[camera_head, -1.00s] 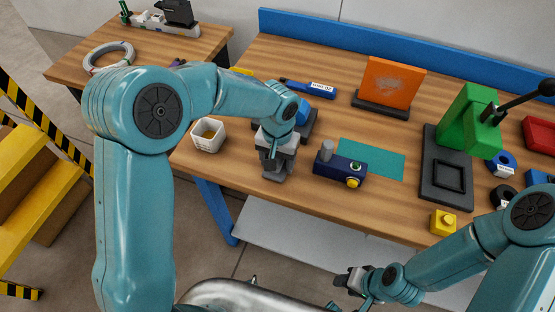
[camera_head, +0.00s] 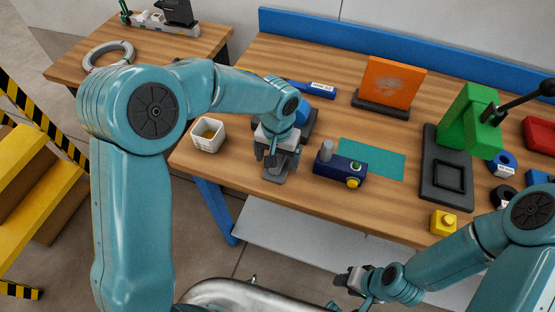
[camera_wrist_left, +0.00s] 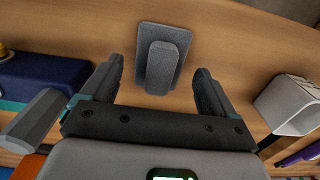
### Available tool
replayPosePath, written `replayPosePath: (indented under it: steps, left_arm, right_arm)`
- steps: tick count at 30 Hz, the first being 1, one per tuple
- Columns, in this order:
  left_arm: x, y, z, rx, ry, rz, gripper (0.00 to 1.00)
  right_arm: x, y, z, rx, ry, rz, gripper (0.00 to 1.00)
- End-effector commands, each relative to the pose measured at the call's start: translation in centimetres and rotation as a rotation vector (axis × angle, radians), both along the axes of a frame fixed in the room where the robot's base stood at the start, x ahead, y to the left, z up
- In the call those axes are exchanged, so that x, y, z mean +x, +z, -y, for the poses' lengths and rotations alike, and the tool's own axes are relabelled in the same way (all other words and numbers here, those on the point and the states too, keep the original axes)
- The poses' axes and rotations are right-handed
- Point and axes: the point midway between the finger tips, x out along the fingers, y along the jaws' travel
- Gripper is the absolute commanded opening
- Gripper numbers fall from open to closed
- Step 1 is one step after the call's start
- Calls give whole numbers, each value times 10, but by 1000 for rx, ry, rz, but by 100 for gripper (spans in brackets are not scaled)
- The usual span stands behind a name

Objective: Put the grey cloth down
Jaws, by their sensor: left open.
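The grey cloth (camera_head: 275,175) lies on the wooden bench near its front edge, under my left gripper (camera_head: 280,158). In the left wrist view the cloth (camera_wrist_left: 160,62) is a flat grey square with a raised grey block-like part in its middle. My left gripper (camera_wrist_left: 160,90) is open, its two fingers apart on either side of the raised part, with clear gaps and no contact visible. In the head view the gripper hides part of the cloth. My right gripper (camera_head: 352,282) hangs low in front of the bench, away from the cloth; its jaws are too small to judge.
A blue device (camera_head: 340,169) with a grey post and yellow knob stands just right of the cloth, by a teal mat (camera_head: 385,160). A white cup (camera_head: 208,136) stands to the left. A green press (camera_head: 470,125) is farther right. Bare wood lies along the front edge.

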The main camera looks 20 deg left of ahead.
Motion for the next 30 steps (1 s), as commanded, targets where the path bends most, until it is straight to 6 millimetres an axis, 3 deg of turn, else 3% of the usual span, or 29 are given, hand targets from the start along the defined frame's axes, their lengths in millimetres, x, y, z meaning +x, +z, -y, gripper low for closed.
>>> replayPosePath:
  steps: [6,13,18,30]
  left_arm:
    - [1,53,0,-1,-1,6,89]
    - [1,93,0,0,-1,3,89]
    - [0,104,0,0,-2,0,89]
    - [0,104,0,0,-2,-1,89]
  right_arm:
    - [0,-2,0,0,0,-1,43]
    - [0,-1,0,0,0,-1,43]
    - [0,-1,0,0,0,-1,43]
    - [0,-1,0,0,0,-1,43]
